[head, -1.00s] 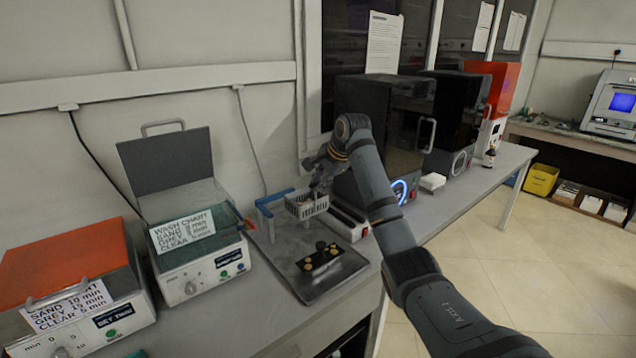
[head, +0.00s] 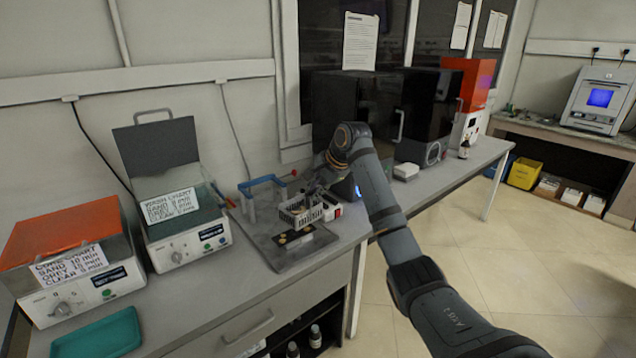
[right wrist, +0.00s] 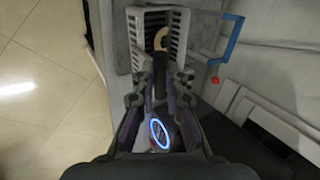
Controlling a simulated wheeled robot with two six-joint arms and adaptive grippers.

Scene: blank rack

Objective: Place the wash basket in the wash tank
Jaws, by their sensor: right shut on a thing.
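The wash basket (head: 297,214) is a pale grey, slotted box. My right gripper (head: 319,192) is shut on it and holds it over the dark metal tray. In the right wrist view the basket (right wrist: 142,42) is beyond the closed fingers (right wrist: 160,85), with a tan curved piece showing at its opening; the exact grip is partly hidden. The wash tank (head: 190,246) is the white unit with a knob, a raised grey lid and a wash chart card, left of the basket and apart from it. My left gripper is not in view.
A blue stand (head: 250,205) stands behind the basket, between it and the tank. The metal tray (head: 272,263) carries small yellow and black pieces. An orange-lidded cure unit (head: 75,240) is at left, a teal tray (head: 97,335) at front left, and dark machines (head: 345,98) at right.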

